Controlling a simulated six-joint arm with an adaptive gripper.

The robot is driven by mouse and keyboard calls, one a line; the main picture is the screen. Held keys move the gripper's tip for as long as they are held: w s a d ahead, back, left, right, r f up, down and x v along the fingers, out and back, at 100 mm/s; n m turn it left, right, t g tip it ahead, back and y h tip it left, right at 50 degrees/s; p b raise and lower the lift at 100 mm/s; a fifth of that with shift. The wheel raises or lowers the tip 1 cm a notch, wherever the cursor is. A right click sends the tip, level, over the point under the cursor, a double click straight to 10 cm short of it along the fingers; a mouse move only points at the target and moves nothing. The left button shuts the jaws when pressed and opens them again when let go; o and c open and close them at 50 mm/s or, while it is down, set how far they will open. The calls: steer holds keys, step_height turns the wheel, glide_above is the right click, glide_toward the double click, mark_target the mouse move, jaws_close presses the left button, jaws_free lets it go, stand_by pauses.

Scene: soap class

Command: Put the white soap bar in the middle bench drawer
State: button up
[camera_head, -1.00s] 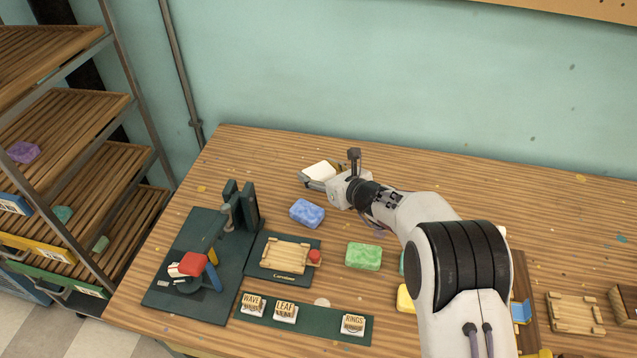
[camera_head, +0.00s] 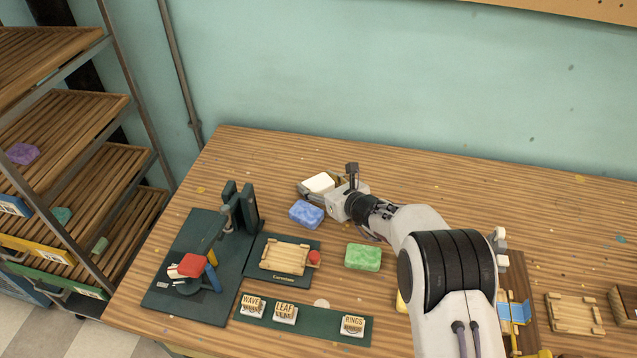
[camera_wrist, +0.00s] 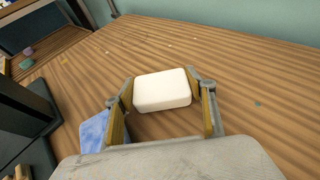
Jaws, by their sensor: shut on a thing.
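The white soap bar (camera_head: 319,183) is near the back of the bench, between the fingers of my gripper (camera_head: 321,186). In the wrist view the white soap bar (camera_wrist: 162,91) lies between the two yellow-padded fingers of my gripper (camera_wrist: 165,95), which is shut on it. I cannot tell whether the bar touches the bench or is just above it. The bench drawers are not in clear view.
A blue soap bar (camera_head: 306,214) lies close in front of my gripper. A green soap bar (camera_head: 363,257), a dark press (camera_head: 201,260), a wooden tray (camera_head: 285,256) and a stamp strip (camera_head: 303,319) stand nearer. A slatted rack (camera_head: 84,190) is at left. The back right is clear.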

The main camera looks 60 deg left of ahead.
steer(key=shift+f, duration=0.1)
steer(key=o, duration=1)
steer(key=shift+v, duration=6.05)
